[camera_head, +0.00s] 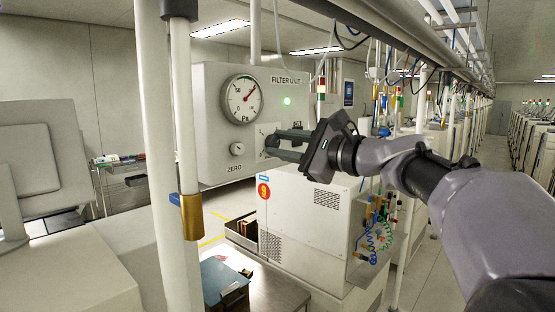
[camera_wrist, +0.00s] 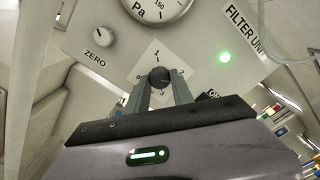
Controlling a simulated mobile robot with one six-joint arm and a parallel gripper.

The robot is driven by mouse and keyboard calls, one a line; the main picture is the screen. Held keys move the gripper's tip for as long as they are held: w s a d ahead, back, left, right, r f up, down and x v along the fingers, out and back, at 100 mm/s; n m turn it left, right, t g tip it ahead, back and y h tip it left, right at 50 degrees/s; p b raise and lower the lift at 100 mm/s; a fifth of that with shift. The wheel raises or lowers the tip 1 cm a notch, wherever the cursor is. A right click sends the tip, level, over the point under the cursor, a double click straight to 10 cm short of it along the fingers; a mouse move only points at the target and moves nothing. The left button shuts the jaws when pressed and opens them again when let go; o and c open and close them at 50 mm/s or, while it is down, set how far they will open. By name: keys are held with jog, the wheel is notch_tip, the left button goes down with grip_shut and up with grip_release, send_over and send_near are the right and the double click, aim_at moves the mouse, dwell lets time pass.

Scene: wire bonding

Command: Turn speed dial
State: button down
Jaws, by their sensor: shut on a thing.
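The speed dial (camera_wrist: 159,75) is a dark round knob on a pale square plate (camera_wrist: 181,69) marked with numbers, on the front of the grey filter unit (camera_head: 212,120). My gripper (camera_wrist: 161,90) is shut on the dial, one finger on each side of it, in the wrist view. In the head view my gripper (camera_head: 270,147) reaches in from the right to the panel, and its fingers mostly hide the dial. The dial's pointer direction is hard to read.
Above the dial is a round pressure gauge (camera_head: 243,100) with a red needle. A white ZERO knob (camera_head: 236,150) sits at lower left. A green lamp (camera_head: 287,101) is lit at upper right. A white cabinet (camera_head: 305,220) stands below, and a white post (camera_head: 160,130) is left.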

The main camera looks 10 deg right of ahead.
jog(key=shift+n+b, duration=0.95)
jog(key=shift+n, duration=0.25)
jog(key=c, duration=1.1)
grip_release()
jog(key=v, duration=1.7)
jog(key=shift+s, duration=0.15)
jog(key=shift+d, duration=0.1)
